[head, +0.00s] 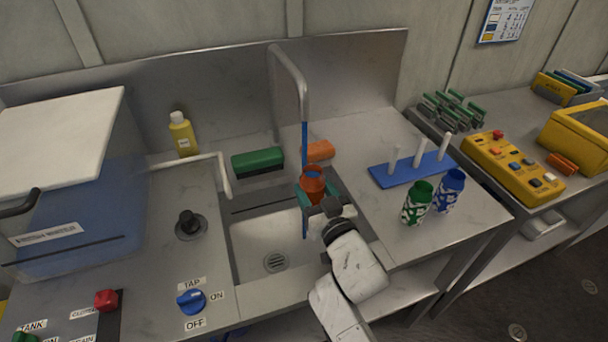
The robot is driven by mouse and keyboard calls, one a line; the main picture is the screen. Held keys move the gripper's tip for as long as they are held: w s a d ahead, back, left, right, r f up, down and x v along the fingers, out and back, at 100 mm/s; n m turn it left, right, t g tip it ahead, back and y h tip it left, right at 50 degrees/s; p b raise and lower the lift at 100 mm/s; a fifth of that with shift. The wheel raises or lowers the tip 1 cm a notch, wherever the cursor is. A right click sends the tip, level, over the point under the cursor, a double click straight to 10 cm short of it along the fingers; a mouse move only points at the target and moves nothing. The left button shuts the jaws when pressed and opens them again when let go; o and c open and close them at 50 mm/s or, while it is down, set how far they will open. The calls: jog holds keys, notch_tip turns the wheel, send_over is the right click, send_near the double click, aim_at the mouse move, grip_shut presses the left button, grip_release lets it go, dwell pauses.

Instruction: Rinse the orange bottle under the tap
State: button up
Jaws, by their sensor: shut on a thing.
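My gripper (317,194) is shut on the orange bottle (313,183), with teal fingers at its sides. The bottle is roughly upright with its open mouth up, held above the sink basin (255,240). The grey tap (300,75) arches over from the back. A blue stream of water (304,145) falls from its spout to the bottle's mouth. Blue also shows inside the mouth and in a thin line below the bottle. The blue tap knob (190,301) sits on the counter at front left, beside the ON and OFF labels.
A green block (258,161) and an orange block (318,151) lie behind the sink. A yellow bottle (182,135) stands at back left. Green (417,203) and blue (450,190) bottles stand to the right, near a blue peg rack (408,171). A white pipe (222,178) bends beside the basin.

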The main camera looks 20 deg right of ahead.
aim_at(316, 196)
jog(key=shift+s+r, duration=0.1)
jog(key=shift+s, duration=1.65)
jog(key=shift+a, duration=0.1)
